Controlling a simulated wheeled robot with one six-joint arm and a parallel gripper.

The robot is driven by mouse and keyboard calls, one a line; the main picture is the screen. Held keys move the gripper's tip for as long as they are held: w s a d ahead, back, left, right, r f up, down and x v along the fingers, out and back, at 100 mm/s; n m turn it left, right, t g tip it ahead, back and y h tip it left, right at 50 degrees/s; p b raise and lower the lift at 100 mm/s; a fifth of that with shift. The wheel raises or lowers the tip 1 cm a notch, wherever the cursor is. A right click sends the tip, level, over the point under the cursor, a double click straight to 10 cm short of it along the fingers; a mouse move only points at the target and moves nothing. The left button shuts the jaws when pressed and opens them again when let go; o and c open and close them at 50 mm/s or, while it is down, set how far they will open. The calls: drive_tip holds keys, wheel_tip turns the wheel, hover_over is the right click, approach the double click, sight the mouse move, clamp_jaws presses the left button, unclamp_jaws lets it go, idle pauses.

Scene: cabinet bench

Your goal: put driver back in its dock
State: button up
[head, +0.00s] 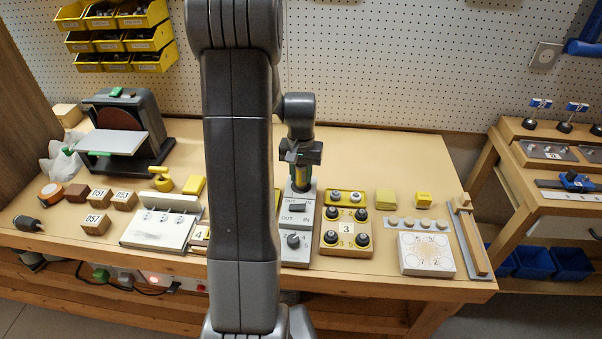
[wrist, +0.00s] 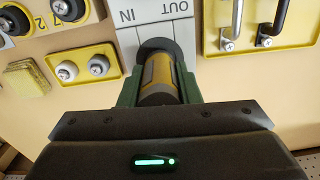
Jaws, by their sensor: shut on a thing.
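The driver (wrist: 160,75) is a cylinder with yellow and grey bands, held between the green-lined fingers of my gripper (wrist: 158,90). In the head view, my gripper (head: 300,168) points down over the far end of the light grey dock panel (head: 297,255), with the driver upright between its fingers. In the wrist view, the driver's far end meets a dark round collar (wrist: 158,46) on the panel, beside the IN and OUT labels. I cannot tell how deep it sits in the collar.
A yellow tray (head: 346,252) with dark knobs, marked 3, stands close on the right. A white board (head: 160,229) lies to the left. A white block with circles (head: 426,254) and a wooden rail (head: 470,237) are farther right. The bench behind the panel is clear.

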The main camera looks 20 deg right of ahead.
drive_tip(key=shift+f+b, duration=0.65)
drive_tip(key=shift+f, duration=0.2)
idle(0.8)
drive_tip(key=o, duration=1.3)
drive_tip(key=shift+c, duration=0.2)
drive_tip(key=shift+r, duration=0.15)
drive_tip(key=shift+r+p, duration=2.5)
drive_tip(key=shift+r, duration=0.9)
drive_tip(key=shift+f, duration=0.1)
drive_tip(key=shift+f+b, duration=2.5)
drive_tip(key=shift+f, duration=0.95)
